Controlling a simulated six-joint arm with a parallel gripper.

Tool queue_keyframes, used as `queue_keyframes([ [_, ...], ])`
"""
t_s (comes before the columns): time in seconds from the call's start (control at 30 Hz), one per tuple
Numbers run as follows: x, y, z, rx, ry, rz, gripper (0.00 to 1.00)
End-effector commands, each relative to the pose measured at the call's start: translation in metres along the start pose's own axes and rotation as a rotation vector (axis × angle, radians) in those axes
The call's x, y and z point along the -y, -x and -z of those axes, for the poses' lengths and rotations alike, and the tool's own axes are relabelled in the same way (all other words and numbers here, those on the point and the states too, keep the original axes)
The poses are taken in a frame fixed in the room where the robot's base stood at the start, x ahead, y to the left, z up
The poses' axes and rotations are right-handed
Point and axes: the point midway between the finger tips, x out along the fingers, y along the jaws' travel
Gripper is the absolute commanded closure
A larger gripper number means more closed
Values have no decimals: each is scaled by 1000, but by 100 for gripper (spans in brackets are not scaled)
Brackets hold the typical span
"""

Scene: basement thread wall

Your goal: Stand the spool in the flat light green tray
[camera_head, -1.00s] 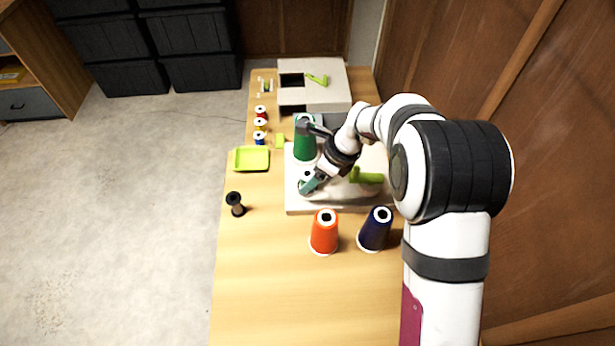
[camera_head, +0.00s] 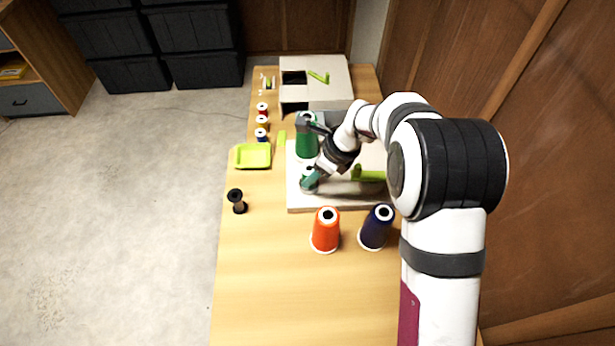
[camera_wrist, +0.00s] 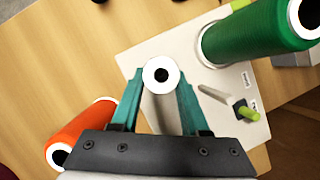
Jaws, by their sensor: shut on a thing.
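My gripper (camera_head: 310,182) has teal fingers and is over the pale board. It is shut on a small spool, whose round white end with a dark centre hole (camera_wrist: 161,75) faces the wrist camera between the fingers. The fingers hide most of the spool's body; its white end also shows in the head view (camera_head: 309,170). I cannot tell whether the spool is clear of the board. The flat light green tray (camera_head: 240,163), shallow and rimmed, looks empty. It sits at the table's left edge, left of my gripper and apart from it.
A tall green cone (camera_head: 306,142) stands on the pale board (camera_head: 300,204) just behind my gripper. Orange (camera_head: 325,232) and navy (camera_head: 376,229) cones stand in front. A dark spool (camera_head: 237,204) stands at the left edge; small coloured spools (camera_head: 262,121) line up behind the tray.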

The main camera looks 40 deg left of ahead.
Motion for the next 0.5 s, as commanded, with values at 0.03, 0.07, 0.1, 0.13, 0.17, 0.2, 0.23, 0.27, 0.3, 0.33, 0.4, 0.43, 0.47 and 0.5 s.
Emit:
queue_keyframes([
  [0.03, 0, 4, -2, 1, 0, 1, 92],
  [0.07, 0, 6, -3, 1, 1, 1, 92],
  [0.1, 0, 9, -4, 0, 2, 2, 92],
  [0.13, 0, 12, -5, 0, 2, 2, 92],
  [0.17, 0, 14, -6, 1, 1, 1, 92],
  [0.2, 0, 17, -7, 0, 1, 1, 92],
  [0.23, 0, 19, -8, 0, 1, 1, 92],
  [0.27, 0, 22, -9, 0, 1, 1, 92],
  [0.3, 0, 25, -11, 0, 0, 1, 92],
  [0.33, 0, 27, -12, 1, 0, 1, 92],
  [0.4, 0, 32, -14, 0, 1, 1, 92],
  [0.43, 0, 34, -14, 0, 1, 1, 92],
  [0.47, 0, 35, -15, -1, 1, 0, 92],
  [0.5, 0, 36, -15, -1, 1, 0, 92],
])
